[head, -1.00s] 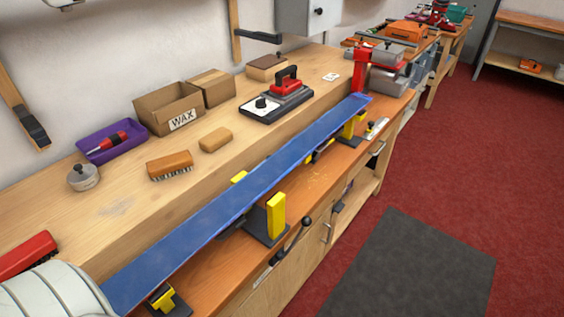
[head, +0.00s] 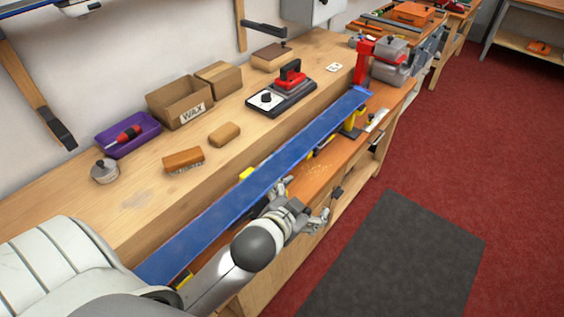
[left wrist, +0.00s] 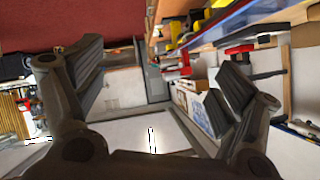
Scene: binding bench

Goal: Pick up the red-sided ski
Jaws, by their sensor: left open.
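A long ski with a blue upper face (head: 225,215) lies on the vises along the bench's front ledge, running from lower left to upper right. I cannot make out a red side on it in the head view. My left gripper (head: 304,203) is open and empty on the near side of the ski, around its middle, beside the ledge. The gripper's two fingers (left wrist: 160,85) stand wide apart in the left wrist view with nothing between them. My left arm hides the ski's near vise and part of its near edge. My right gripper is out of view.
On the bench are a purple tray (head: 150,138), a tin (head: 105,172), a brush (head: 184,159), a cork-like block (head: 225,133), a wax box (head: 170,105) and an iron (head: 290,78). A red vise (head: 362,65) stands at the ski's far end.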

